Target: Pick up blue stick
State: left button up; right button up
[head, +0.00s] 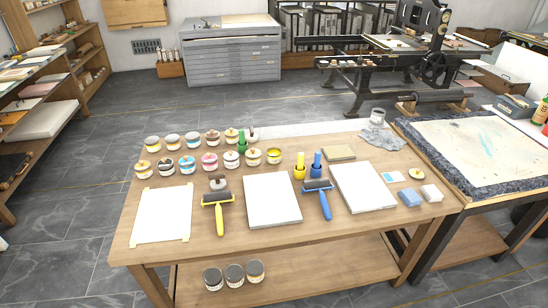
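A blue upright stick-like piece (317,164) stands toward the back middle of the wooden table (210,255) in the head view. A similar yellow piece (299,168) stands close to its left. A roller with a blue handle (324,203) lies just in front of the blue piece. Neither of my grippers is in view.
Several paint jars (188,164) stand in rows at the back left. A yellow-handled roller (218,208), white slabs (272,200) and a blue block (409,198) lie around.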

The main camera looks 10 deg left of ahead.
aim_at(317, 153)
jog(key=i+z, duration=0.9)
jog(key=k+j, duration=0.05)
jog(key=k, duration=0.05)
